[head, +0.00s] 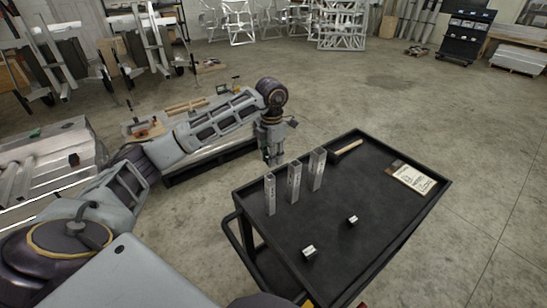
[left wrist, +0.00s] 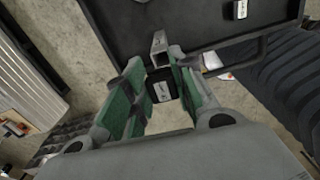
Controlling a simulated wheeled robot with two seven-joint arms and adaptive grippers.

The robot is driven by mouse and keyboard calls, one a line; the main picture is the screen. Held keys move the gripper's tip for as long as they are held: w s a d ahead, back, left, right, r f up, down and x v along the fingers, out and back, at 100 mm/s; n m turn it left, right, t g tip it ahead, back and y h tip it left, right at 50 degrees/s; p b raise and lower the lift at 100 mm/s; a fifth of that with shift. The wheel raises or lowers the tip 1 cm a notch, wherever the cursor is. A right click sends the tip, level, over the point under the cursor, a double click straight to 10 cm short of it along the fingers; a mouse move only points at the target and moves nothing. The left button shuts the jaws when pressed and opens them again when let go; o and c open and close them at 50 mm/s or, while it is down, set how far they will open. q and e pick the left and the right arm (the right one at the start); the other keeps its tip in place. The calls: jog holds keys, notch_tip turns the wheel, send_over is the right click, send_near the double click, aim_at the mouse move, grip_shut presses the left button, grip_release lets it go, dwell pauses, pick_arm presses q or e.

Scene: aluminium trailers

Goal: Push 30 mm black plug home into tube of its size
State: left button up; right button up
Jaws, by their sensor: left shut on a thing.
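My left gripper (head: 272,158) points down above the left edge of the cart, close to the top of the leftmost standing tube (head: 270,195). In the left wrist view its green-padded fingers (left wrist: 155,68) are shut on a black plug (left wrist: 161,88) with a white label too small to read. A square metal tube (left wrist: 159,45) shows just beyond the fingertips; the plug appears apart from it. A middle tube (head: 294,182) and a right tube (head: 317,170) stand beside the leftmost one. The held plug cannot be made out in the head view. My right gripper is out of view.
The black cart (head: 385,225) also bears a near plug (head: 309,252) and a smaller plug (head: 352,220), both with pale labels. A wooden-handled tool (head: 346,148) and a printed card (head: 411,178) lie towards the far side.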

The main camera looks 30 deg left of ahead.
pick_arm(q)
jog(key=shift+n, duration=0.3)
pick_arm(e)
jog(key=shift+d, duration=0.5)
pick_arm(q)
jog(key=shift+f+b, duration=0.2)
jog(key=shift+b, duration=0.1)
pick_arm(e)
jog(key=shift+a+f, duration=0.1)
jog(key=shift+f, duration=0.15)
pick_arm(q)
jog(key=shift+f+b, duration=0.4)
jog(key=shift+f, duration=0.2)
jog(key=shift+f+b, duration=0.95)
jog(key=shift+f, duration=0.45)
notch_tip(320, 180, down, 2)
jog(key=shift+f+b, duration=0.1)
jog(key=shift+b, duration=0.65)
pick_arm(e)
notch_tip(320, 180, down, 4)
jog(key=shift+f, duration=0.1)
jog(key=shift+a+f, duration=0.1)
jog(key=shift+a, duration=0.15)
